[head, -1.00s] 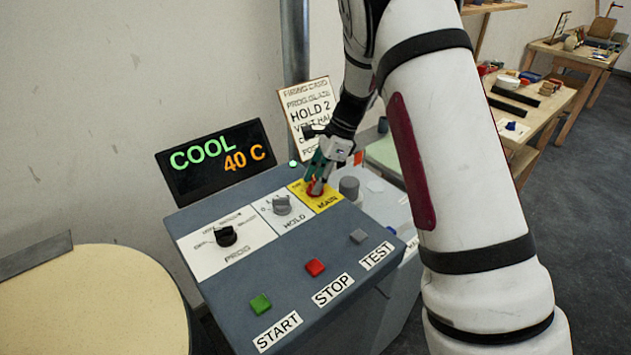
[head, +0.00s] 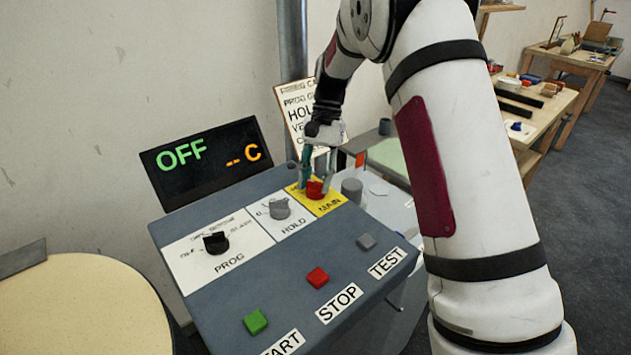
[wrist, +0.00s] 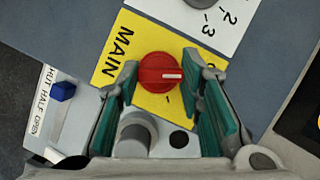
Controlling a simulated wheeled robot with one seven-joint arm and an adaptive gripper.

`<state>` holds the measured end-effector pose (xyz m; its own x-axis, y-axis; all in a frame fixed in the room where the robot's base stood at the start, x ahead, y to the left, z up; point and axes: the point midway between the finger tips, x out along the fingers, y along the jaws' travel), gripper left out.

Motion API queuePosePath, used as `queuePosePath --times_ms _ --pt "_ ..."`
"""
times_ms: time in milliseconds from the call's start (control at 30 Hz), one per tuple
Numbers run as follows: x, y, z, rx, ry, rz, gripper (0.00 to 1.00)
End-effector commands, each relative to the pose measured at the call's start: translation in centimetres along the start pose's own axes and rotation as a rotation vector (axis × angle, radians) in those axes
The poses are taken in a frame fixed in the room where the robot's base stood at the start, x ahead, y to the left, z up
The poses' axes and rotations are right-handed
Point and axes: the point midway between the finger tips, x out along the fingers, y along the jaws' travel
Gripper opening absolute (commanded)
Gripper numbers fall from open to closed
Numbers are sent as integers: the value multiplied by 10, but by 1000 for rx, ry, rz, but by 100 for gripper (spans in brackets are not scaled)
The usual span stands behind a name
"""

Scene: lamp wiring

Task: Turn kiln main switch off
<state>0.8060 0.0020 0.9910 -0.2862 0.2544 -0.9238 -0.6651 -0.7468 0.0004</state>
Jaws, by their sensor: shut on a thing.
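The kiln's main switch is a red round knob (head: 315,190) on the yellow MAIN plate (head: 330,203) of the grey sloped panel. My gripper (head: 317,178) points down at it, one finger on each side. In the wrist view the red knob (wrist: 158,74) sits between the green-padded fingers of my gripper (wrist: 160,66), which is shut on it. The knob's white mark points right in that view, toward lettering partly hidden by a finger. The display (head: 207,162) reads OFF and "-- C".
The panel also carries a black PROG knob (head: 216,243), a grey HOLD knob (head: 279,209), and green START (head: 255,321), red STOP (head: 317,278) and grey TEST (head: 366,241) buttons. A grey cylinder (head: 352,189) stands close right of the main switch. A card (head: 297,107) is behind.

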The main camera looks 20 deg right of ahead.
Motion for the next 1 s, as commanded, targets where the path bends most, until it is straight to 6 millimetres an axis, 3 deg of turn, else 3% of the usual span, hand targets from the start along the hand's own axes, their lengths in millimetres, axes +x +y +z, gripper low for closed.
queuePosePath --times_ms 433,1000 --pt "0 -2 0 -263 2 108 6" --pt "0 -2 0 -325 2 134 6"
